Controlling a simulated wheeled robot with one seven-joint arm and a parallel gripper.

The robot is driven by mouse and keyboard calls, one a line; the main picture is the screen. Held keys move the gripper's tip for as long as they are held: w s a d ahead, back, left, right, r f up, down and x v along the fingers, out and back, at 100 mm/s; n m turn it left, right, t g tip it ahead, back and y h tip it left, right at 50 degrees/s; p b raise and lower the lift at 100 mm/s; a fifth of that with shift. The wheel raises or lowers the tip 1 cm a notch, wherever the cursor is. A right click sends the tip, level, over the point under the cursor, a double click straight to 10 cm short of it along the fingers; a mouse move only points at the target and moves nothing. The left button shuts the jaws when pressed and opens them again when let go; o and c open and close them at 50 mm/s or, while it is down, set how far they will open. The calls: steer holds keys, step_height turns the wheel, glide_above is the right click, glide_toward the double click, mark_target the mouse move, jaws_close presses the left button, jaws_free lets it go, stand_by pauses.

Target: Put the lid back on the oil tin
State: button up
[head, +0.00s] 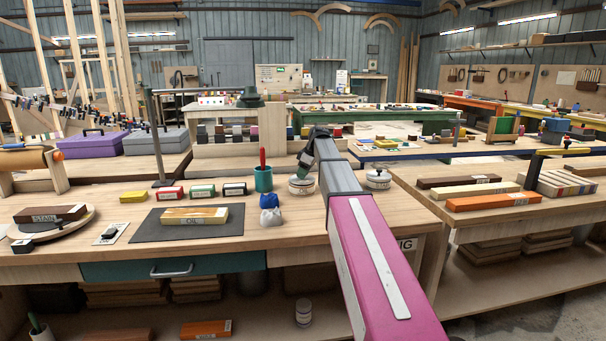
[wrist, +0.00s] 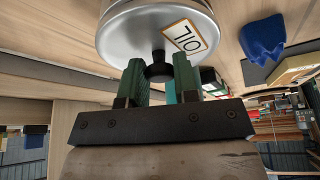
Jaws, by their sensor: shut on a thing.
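My gripper (wrist: 158,80) points down, with its two green fingers closed on the black knob of a round silver lid (wrist: 125,38). The lid has a label reading OIL. In the head view my gripper (head: 304,172) is at a round pale tin (head: 301,187) on the workbench, right of the teal cup. The lid is at or just over the tin's top; I cannot tell whether it is fully seated. The tin's opening is hidden. A second, similar round tin (head: 378,180) with a black knob on top stands to the right, beyond my arm.
A teal cup (head: 263,180) with a red handle in it and a blue cloth-like piece (head: 270,201) stand left of the tin. A dark mat (head: 180,234) bears a block labelled OIL. Several small coloured boxes line up behind it. The bench's front edge is close.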

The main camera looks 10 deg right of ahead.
steer(key=o, duration=1.5)
steer(key=shift+r, duration=0.1)
steer(key=shift+r, duration=3.4)
jaws_close()
steer(key=shift+f, duration=2.55)
